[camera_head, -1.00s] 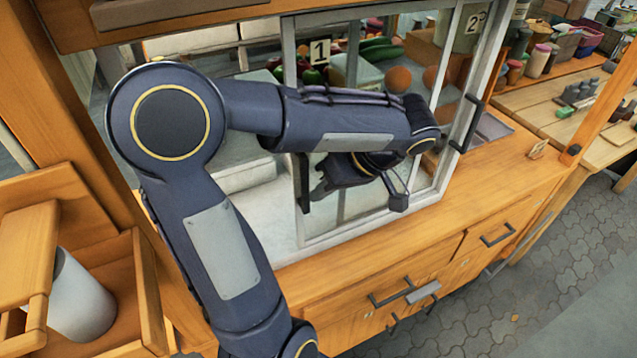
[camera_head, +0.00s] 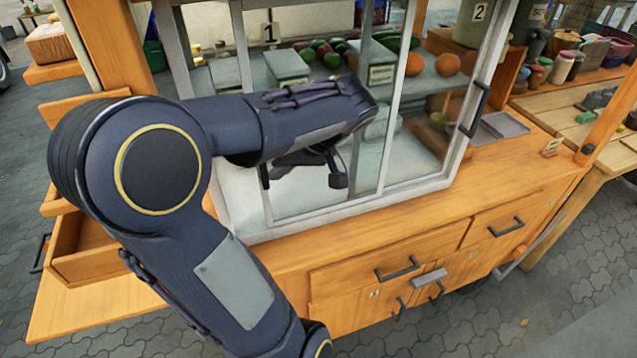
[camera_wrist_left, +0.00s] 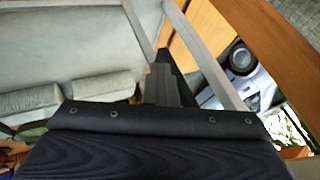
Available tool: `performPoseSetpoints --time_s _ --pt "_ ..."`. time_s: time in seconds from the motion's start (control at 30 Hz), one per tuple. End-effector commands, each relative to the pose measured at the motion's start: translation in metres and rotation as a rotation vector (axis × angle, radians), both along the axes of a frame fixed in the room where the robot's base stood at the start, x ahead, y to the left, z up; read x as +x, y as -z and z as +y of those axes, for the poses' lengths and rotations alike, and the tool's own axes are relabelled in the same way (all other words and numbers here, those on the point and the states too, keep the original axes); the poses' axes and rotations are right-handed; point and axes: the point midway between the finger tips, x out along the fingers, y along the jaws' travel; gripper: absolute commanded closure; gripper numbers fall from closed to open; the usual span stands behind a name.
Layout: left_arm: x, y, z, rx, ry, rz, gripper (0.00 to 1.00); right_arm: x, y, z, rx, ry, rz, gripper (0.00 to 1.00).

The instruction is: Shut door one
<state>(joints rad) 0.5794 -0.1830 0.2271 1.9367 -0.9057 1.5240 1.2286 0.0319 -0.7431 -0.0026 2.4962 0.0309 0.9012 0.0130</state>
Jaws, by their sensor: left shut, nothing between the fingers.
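Door one is a white-framed glass sliding panel with the label "1" (camera_head: 269,33) on the front of the counter's glass case. Its left upright (camera_head: 245,75) stands apart from the case's left post (camera_head: 174,50), with a gap between them. A dark handle (camera_head: 263,176) shows on that upright, partly hidden by my arm. My left gripper (camera_head: 337,178) is shut and empty, in front of the glass to the right of the handle. In the left wrist view its dark fingers (camera_wrist_left: 164,75) point toward white frame bars. I cannot tell whether it touches the door.
Door two, labelled "2" (camera_head: 480,12), has a dark handle (camera_head: 475,108) at right. Fruit and vegetables sit behind the glass. Drawers with dark handles (camera_head: 398,268) are below the wooden counter (camera_head: 400,222). An open wooden drawer (camera_head: 85,250) is at the left.

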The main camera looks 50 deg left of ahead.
Motion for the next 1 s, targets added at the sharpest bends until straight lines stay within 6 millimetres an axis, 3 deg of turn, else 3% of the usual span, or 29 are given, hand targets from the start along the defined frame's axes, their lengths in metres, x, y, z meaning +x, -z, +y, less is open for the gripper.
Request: performPoseSetpoints --time_s 0.2,0.4,1.0 --pt "-0.044 0.002 0.019 0.002 -0.005 -0.002 1.00 0.000 0.014 0.000 0.000 0.000 0.001 0.64" --pt "-0.068 0.001 0.026 0.001 -0.003 -0.002 1.00 0.000 0.019 0.000 0.000 0.000 0.001 0.64" --pt "-0.077 0.001 0.029 0.000 -0.006 0.006 1.00 0.000 0.019 0.000 0.000 0.000 0.001 0.64"
